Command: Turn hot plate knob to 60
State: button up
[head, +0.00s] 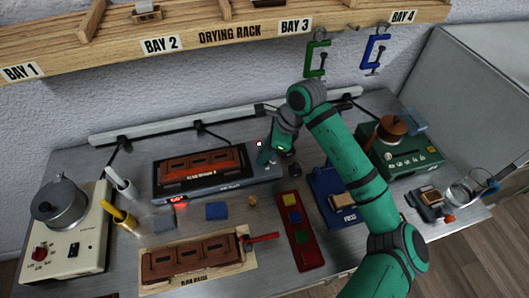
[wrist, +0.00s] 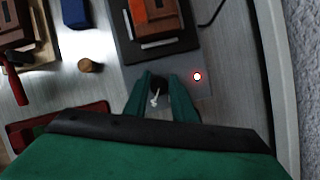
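The hot plate (head: 238,186) is a flat dark unit at the table's middle, with a red-brown wooden block (head: 195,166) on top and a small red display (head: 179,201) on its front. Its knob (wrist: 158,83) is black with a white pointer, seen in the wrist view between my fingertips. My gripper (head: 268,158) reaches down at the unit's right end; in the wrist view (wrist: 159,92) its two green fingers stand either side of the knob. I cannot tell whether they press on it. The pointer angle against any scale and the display digits are unreadable.
A beige unit with a grey pot (head: 72,248) stands left, a green unit with a copper pot (head: 408,160) right. A red tray (head: 300,232) and blue block (head: 216,211) lie in front.

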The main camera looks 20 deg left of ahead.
jog(key=shift+d, duration=0.1)
jog(key=shift+c, duration=1.3)
jog(key=shift+w+d+m, duration=0.1)
jog(key=shift+d+m, duration=0.15)
jog(key=shift+m, duration=0.15)
jog(key=shift+o, duration=0.2)
jog(key=shift+m+t, duration=0.3)
jog(key=shift+m, duration=0.2)
jog(key=o, duration=1)
jog(key=shift+a, duration=0.1)
jog(key=shift+r, duration=0.2)
jog(key=v, duration=1)
jog(key=shift+r, duration=0.2)
